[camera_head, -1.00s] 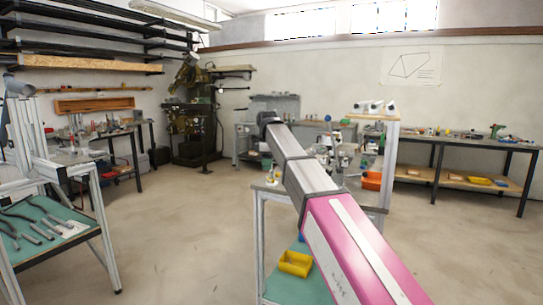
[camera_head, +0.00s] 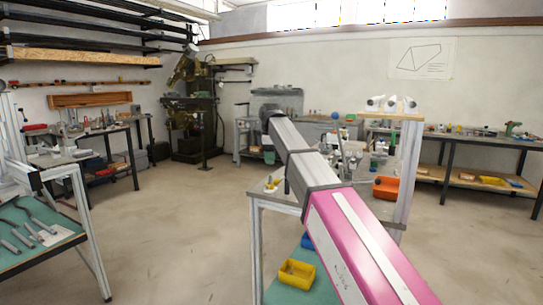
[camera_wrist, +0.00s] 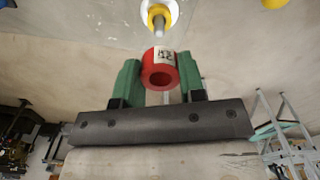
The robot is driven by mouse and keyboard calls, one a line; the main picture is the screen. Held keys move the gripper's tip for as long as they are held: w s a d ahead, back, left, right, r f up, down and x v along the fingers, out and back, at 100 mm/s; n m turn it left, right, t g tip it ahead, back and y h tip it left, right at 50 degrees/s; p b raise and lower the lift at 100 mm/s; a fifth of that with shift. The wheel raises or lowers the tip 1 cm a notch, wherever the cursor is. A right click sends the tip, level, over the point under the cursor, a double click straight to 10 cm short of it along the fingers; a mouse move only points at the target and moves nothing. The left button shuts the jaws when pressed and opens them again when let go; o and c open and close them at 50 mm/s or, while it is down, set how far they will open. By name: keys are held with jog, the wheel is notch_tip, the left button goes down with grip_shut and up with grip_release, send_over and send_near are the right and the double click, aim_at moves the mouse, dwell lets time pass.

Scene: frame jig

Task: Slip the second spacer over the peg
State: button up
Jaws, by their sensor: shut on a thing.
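In the wrist view, my gripper (camera_wrist: 159,75) has two green fingers shut on a red ring-shaped spacer (camera_wrist: 152,80) with a white marked label. The spacer's open bore faces the camera. Just beyond it in the picture stands a peg (camera_wrist: 158,22) with a metal tip, a yellow band and a white round flange around it. The spacer is apart from the flange; whether the peg's tip lines up with the bore I cannot tell. In the head view my pink and grey arm hides the gripper and spacer.
A bench (camera_head: 262,193) with various parts stands under and behind my arm, with a yellow bin (camera_head: 297,273) on its lower shelf and an orange bin (camera_head: 386,188) at its right. A green-topped cart (camera_head: 30,250) is at left. Open floor lies between them.

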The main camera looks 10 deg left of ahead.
jog(key=shift+f, duration=3.5)
jog(key=o, duration=1)
notch_tip(320, 180, up, 11)
jog(key=shift+f, duration=0.1)
